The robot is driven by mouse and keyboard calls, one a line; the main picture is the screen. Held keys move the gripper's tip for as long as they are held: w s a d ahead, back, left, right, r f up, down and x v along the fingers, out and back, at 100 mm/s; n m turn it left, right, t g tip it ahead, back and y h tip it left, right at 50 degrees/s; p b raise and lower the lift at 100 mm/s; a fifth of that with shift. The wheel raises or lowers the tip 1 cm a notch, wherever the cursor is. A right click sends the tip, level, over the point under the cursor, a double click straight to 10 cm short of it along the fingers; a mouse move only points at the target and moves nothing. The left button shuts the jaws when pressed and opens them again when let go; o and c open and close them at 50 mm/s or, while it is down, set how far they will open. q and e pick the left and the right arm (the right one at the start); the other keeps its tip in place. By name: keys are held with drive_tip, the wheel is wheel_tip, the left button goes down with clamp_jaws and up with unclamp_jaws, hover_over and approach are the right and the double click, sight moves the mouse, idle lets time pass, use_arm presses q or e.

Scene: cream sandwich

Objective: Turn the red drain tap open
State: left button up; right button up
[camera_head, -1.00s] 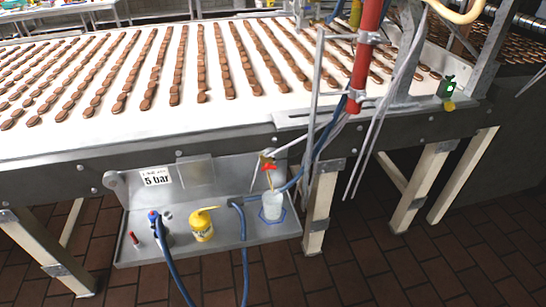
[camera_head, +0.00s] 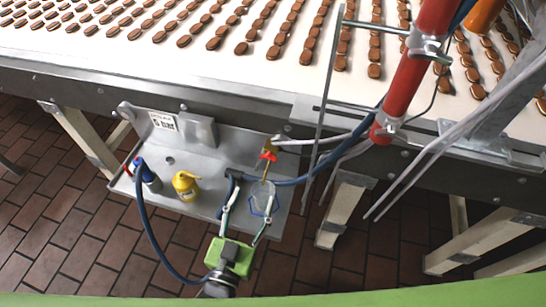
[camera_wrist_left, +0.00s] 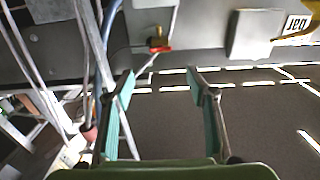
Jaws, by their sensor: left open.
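The red drain tap (camera_head: 268,156) sits on a brass fitting below the conveyor's edge, above a clear cup (camera_head: 263,189). In the left wrist view the red tap (camera_wrist_left: 159,49) is ahead of the fingers, against the grey frame. My left gripper (camera_head: 253,197) has a green body and teal fingers. It is open and empty, with its fingertips below the tap in the head picture and apart from it. In the wrist view the open fingers (camera_wrist_left: 160,78) are spread on either side below the tap. One finger partly covers the cup in the head view. My right gripper is not in view.
Blue hoses (camera_head: 144,230) run near my left gripper. A red pipe (camera_head: 408,82) and thin metal rods stand right of the tap. The conveyor (camera_head: 120,43) carries rows of biscuits.

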use_arm(q)
approach(267, 160)
drive_tip(key=shift+x, duration=1)
drive_tip(key=x, duration=0.5)
drive_tip(key=shift+w+d+f+p, duration=0.1)
drive_tip(key=shift+w+p, duration=0.3)
drive_tip(key=shift+w+d, duration=0.25)
drive_tip(key=shift+w, duration=0.35)
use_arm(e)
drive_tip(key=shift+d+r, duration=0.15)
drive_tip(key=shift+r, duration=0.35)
use_arm(q)
drive_tip(key=c, duration=1.1)
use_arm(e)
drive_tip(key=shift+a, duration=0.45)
